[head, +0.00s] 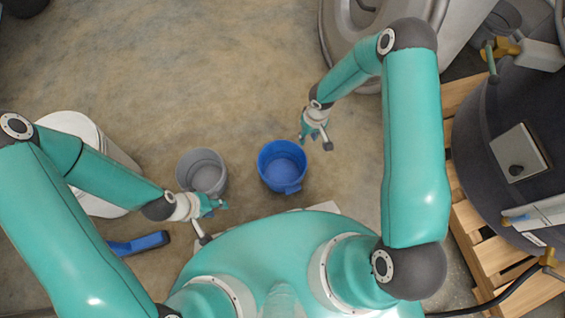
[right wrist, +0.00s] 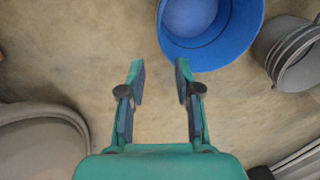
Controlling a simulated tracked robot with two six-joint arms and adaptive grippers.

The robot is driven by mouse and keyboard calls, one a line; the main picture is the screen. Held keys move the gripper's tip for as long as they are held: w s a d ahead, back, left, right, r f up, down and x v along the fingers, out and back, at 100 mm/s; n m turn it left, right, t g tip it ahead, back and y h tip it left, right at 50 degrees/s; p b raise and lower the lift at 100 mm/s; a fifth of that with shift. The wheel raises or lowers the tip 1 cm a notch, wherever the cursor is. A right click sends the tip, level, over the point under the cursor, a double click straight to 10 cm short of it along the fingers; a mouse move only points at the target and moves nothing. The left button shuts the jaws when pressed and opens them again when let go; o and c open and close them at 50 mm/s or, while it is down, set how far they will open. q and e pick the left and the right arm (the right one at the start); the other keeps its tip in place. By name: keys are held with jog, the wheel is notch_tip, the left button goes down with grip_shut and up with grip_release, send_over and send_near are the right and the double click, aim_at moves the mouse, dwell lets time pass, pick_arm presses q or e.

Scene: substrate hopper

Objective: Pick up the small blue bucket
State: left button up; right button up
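The small blue bucket (head: 283,168) stands upright on the floor in front of my base in the head view, open at the top, and looks empty. In the right wrist view the blue bucket (right wrist: 207,38) is at the top, beyond the fingertips and partly cut off by the frame. My right gripper (head: 315,140) is to the right of the bucket and a little beyond it, apart from it. In the right wrist view my right gripper (right wrist: 158,75) is open with nothing between its fingers. My left gripper (head: 216,216) is near the grey bucket; its fingers are too small to judge.
A grey bucket (head: 203,174) stands left of the blue one, with a gap between. A white drum (head: 92,150) is at the left and a blue-handled tool (head: 138,243) lies below it. A dark hopper (head: 500,140) sits on a wooden pallet (head: 475,225) at the right.

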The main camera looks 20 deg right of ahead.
jog(key=f+b, duration=0.2)
jog(key=f, duration=0.3)
jog(key=a+f+b, duration=0.1)
jog(key=f+b, duration=0.1)
jog(key=f, duration=0.4)
jog(key=f+b, duration=0.2)
jog(key=f, duration=0.3)
jog(key=shift+a+f, duration=0.2)
jog(key=shift+a, duration=0.1)
jog(key=shift+r, duration=0.1)
grip_shut()
